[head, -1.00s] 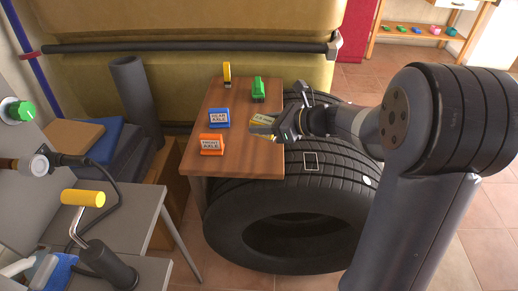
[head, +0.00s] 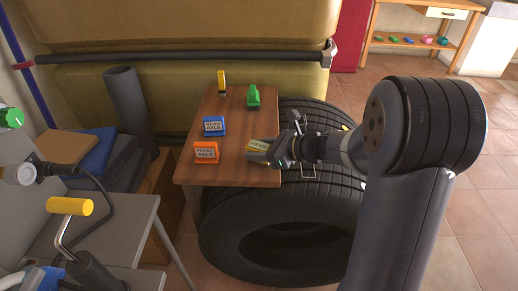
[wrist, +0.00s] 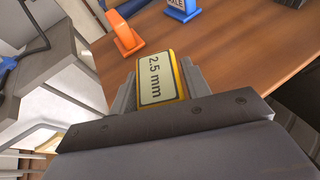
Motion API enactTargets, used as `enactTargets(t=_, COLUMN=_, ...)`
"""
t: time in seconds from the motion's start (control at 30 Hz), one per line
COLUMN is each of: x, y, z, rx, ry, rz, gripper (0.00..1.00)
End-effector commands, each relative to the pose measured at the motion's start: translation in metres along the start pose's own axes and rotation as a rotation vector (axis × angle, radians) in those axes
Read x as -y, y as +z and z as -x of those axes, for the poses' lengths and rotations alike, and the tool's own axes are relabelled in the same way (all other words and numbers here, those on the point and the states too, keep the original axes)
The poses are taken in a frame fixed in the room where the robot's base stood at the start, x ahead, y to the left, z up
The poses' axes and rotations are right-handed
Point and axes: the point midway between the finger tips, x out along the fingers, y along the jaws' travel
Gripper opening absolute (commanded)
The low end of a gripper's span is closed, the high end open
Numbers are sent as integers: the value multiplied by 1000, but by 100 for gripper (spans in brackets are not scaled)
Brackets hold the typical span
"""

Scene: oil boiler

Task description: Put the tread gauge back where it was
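The tread gauge (head: 257,145) is a yellow-edged block with a pale face. Its face reads "2.5 mm" in the wrist view (wrist: 158,85). My gripper (head: 268,153) is shut on it, with one finger on each side in the wrist view (wrist: 160,92). It holds the gauge over the right front part of the wooden table (head: 230,170). I cannot tell whether the gauge touches the tabletop.
An orange "FRONT AXLE" sign (head: 206,152) and a blue "REAR AXLE" sign (head: 213,126) stand on the table's left side. A yellow-and-black item (head: 222,82) and a green item (head: 253,96) stand at the back. The tyre lies against the table's right side.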

Motion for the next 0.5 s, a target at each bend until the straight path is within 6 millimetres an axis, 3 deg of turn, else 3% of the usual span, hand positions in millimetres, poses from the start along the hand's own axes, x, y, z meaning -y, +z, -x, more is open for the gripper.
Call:
enactTargets(t=0.17, x=0, y=0, z=0, rx=0, ry=0, rz=0, gripper=60)
enactTargets(t=0.5, x=0, y=5, z=4, rx=0, ry=-1, rz=0, gripper=60)
